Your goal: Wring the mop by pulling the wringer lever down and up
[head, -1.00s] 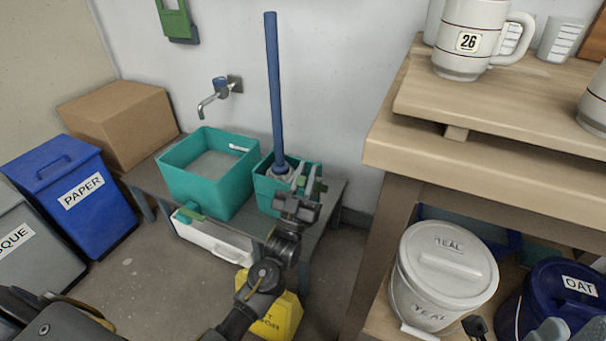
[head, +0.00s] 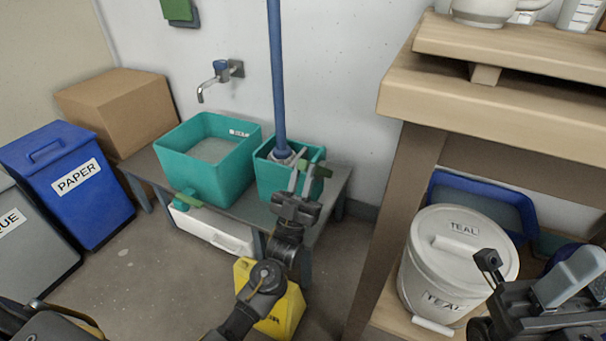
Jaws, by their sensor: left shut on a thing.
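The mop's blue handle (head: 277,80) stands upright in the smaller teal bucket (head: 272,181) on the low grey bench. The pale mop head shows at the handle's foot. The fingers hide part of the lever. My right gripper (head: 525,280) is at the lower right, in front of the wooden shelf, away from the mop; its fingertips are partly visible and I cannot tell how wide they are.
A larger teal basin (head: 207,160) stands left of the bucket under a wall tap (head: 222,78). A wooden shelf (head: 480,105) with a white TEAL bucket (head: 455,262) stands at right. A blue PAPER bin (head: 68,190) is at left.

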